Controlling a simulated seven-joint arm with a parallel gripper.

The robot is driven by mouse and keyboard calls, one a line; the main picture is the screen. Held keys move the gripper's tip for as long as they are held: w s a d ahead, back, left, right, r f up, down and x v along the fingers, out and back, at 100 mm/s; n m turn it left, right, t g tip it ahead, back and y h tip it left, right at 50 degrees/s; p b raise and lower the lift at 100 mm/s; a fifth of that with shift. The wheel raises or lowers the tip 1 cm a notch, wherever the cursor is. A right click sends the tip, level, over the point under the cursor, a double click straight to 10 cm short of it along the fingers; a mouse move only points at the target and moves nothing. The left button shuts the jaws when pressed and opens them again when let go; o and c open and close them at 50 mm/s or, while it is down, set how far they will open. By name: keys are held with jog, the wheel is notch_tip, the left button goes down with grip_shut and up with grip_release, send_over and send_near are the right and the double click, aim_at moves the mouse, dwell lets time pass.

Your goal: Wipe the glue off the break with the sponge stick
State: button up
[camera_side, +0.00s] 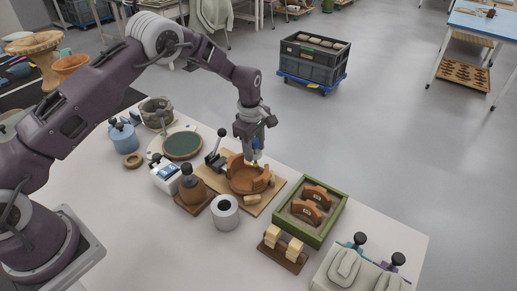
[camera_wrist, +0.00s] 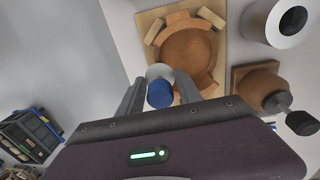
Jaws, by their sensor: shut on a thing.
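My gripper (camera_side: 255,140) is shut on the sponge stick (camera_side: 256,146), whose blue part and small yellowish lower end show below the fingers. In the wrist view the stick's round blue end (camera_wrist: 160,94) sits between the two fingers. The stick points down over the rim of the terracotta bowl (camera_side: 246,182). The bowl (camera_wrist: 185,55) has wall pieces standing around its round floor, with gaps between them. I cannot tell whether the stick's tip touches the break. No glue can be made out at this size.
The bowl sits on a wooden board (camera_side: 268,207) with pale blocks and a dark toggle clamp (camera_side: 213,158). A green-rimmed tray (camera_side: 342,212) with two sherds stands right.

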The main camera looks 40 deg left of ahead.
jog(key=shift+s+a, duration=0.1)
jog(key=shift+a, duration=0.45)
notch_tip(320, 180, up, 7)
jog(key=a, duration=0.1)
jog(key=shift+s, duration=0.25)
dwell(0.4)
dwell(0.4)
